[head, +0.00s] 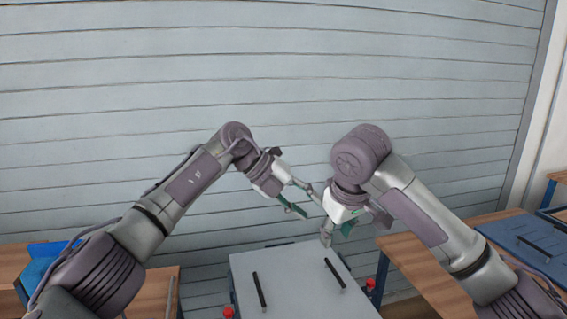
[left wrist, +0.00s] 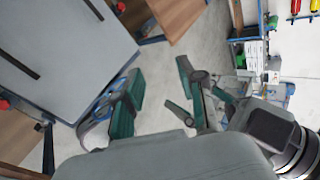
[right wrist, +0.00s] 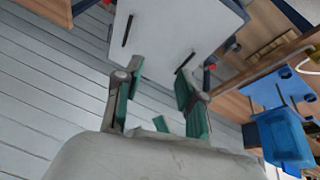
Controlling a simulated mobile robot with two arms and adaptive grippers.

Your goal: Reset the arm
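My left arm comes in from the left of the head view and bends down at its wrist. My left gripper (head: 304,200) hangs above the far part of a grey-white panel. In the left wrist view its green-padded fingers (left wrist: 160,92) stand apart with nothing between them. My right arm comes in from the right, and my right gripper (head: 337,232) is lower and close beside the left one, partly hidden by its own wrist. In the right wrist view its fingers (right wrist: 156,102) are spread and empty.
The grey-white panel (head: 290,262) has two black bars and red knobs at its sides. Wooden tables stand left (head: 152,292) and right (head: 425,268). A blue bin (right wrist: 285,138) shows in the right wrist view. A grey slatted wall (head: 270,70) is behind.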

